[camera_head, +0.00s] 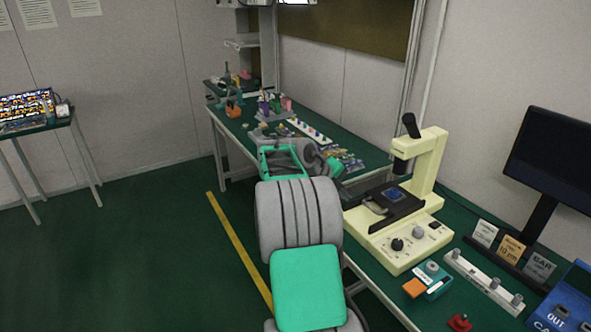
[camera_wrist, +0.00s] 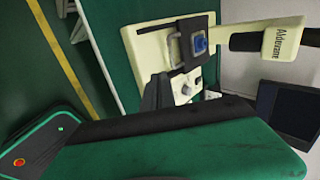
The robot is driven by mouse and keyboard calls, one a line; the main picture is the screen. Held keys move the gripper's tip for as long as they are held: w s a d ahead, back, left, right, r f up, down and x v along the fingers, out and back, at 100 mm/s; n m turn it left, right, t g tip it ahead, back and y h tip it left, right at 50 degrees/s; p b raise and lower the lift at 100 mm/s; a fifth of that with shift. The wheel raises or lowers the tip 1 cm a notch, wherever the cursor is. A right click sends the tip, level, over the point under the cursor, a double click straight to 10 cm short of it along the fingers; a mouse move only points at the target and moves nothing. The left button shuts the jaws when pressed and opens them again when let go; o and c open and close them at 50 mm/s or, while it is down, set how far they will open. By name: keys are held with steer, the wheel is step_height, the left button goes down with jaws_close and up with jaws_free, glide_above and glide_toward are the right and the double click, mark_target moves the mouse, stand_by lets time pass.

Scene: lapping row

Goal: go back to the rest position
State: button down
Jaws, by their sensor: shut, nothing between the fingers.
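My gripper (camera_wrist: 157,92) shows in the wrist view as dark grey fingers close together, with nothing between them. It points toward the cream microscope (camera_wrist: 148,50) and appears apart from it. In the head view my arm reaches forward along the left edge of the green bench, and its far links hide the gripper's fingertips. The microscope (camera_head: 425,170) stands on the bench right of my arm. A small blue piece (camera_head: 395,194) lies on its black stage, and that piece also shows in the wrist view (camera_wrist: 200,44).
A far bench (camera_head: 350,158) holds small parts. A side table (camera_head: 40,128) stands left. The floor left of the yellow line (camera_head: 238,252) is clear.

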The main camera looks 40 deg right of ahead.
steer(key=s+a+f+n+y, duration=0.25)
steer(key=a+f+n, duration=0.55)
steer(key=n, duration=0.5)
steer(key=s+a+f+n+y, duration=0.1)
steer(key=a+f+n+y, duration=0.4)
steer(key=a+n, duration=0.7)
steer(key=s+a+r+n+t+p, duration=0.15)
steer(key=a+n, duration=0.35)
steer(key=a, duration=0.5)
steer(key=s+a+r+n+p, duration=0.1)
steer(key=s+a+r+n, duration=0.25)
steer(key=a, duration=0.55)
steer(key=w+a+r+n+t+p, duration=0.1)
steer(key=w+a+r+n+t, duration=0.1)
steer(key=a+r+n, duration=0.3)
steer(key=a+r+t, duration=0.1)
steer(key=a+r, duration=0.3)
steer(key=a, duration=0.1)
steer(key=shift+w+a+r+p, duration=0.15)
steer(key=shift+w+p, duration=0.2)
steer(key=shift+w, duration=0.05)
